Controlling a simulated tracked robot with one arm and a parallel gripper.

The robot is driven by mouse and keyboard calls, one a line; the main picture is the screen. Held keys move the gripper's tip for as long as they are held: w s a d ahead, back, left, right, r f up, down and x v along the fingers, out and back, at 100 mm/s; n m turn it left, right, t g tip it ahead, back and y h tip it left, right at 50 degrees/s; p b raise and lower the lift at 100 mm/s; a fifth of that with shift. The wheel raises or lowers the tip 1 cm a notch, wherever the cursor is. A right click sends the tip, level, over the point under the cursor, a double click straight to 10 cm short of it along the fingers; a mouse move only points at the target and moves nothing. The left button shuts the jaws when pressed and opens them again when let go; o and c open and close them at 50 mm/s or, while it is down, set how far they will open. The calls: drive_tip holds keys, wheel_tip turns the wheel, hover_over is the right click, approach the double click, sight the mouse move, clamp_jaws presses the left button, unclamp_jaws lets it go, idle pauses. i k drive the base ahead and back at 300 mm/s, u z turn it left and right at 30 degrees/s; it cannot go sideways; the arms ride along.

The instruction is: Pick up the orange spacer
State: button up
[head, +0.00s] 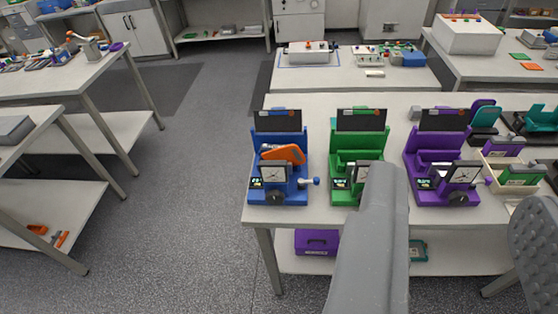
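An orange piece (283,153), possibly the orange spacer, sits in the blue cycler station (283,178) at the left end of the near table, behind that station's dial gauge. Smaller orange pieces (38,229) lie on a low shelf at the far left. Flat orange squares (531,66) lie on the table at the back right. I cannot tell for certain which of these is the spacer. A grey link of my arm reaches up from the bottom, right of the blue station. I see no gripper fingers.
A green station (356,150) and a purple station (435,160) stand right of the blue one. My arm covers part of the green station. A purple box (316,242) sits on the shelf below. Open grey floor (190,200) lies left of the table.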

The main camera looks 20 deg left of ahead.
sight(292, 152)
drive_tip(key=u, duration=0.2)
drive_tip(key=i, duration=1.35)
drive_tip(key=u, duration=0.35)
